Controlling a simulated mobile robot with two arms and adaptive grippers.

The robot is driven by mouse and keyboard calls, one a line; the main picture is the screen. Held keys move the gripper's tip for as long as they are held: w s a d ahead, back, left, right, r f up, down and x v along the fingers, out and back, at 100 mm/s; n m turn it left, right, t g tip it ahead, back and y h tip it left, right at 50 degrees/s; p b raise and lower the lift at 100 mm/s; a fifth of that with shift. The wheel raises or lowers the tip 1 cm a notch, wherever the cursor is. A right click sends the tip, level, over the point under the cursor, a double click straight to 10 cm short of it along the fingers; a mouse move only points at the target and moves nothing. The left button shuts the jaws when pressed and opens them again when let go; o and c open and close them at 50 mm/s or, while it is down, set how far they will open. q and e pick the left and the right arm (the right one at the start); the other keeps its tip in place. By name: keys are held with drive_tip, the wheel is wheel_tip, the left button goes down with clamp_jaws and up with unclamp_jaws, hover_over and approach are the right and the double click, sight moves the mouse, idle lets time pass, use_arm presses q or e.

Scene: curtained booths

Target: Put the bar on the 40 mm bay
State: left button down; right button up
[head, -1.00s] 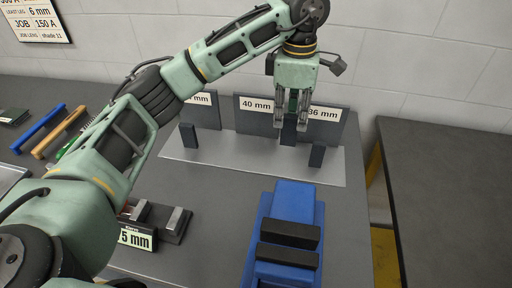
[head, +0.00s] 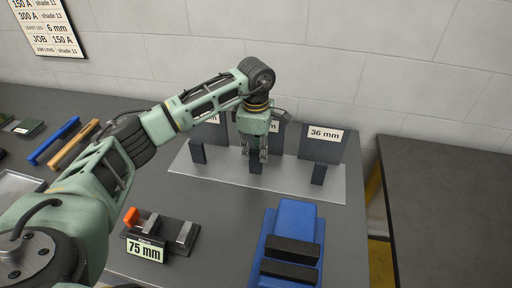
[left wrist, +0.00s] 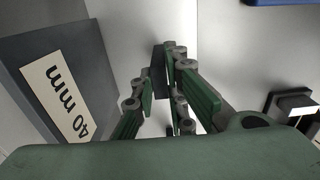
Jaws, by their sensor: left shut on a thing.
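My left gripper (head: 254,155) is shut on a dark upright bar (head: 256,167) in front of the 40 mm bay. In the head view the gripper hides most of the bay's dark back plate (head: 274,142) and its label. The left wrist view shows the 40 mm label (left wrist: 62,97) beside the gripper (left wrist: 160,82) and the dark bar (left wrist: 158,72) at the fingertips. The bar's lower end is close to the pale base sheet (head: 285,183); I cannot tell whether it touches. My right gripper is not in view.
Dark upright blocks stand before the left plate (head: 197,151) and the 36 mm plate (head: 318,174). A blue fixture (head: 297,218) with dark jaws and a 75 mm gauge (head: 147,249) with an orange end lie nearer. A wall is behind.

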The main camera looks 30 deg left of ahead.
use_arm(q)
drive_tip(key=shift+f, duration=0.15)
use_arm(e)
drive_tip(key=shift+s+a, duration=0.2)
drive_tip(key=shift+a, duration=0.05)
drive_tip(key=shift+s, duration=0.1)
use_arm(q)
drive_tip(key=shift+f+b, duration=0.2)
drive_tip(key=shift+b, duration=0.1)
drive_tip(key=c, duration=1.8)
unclamp_jaws()
drive_tip(key=shift+o, duration=0.2)
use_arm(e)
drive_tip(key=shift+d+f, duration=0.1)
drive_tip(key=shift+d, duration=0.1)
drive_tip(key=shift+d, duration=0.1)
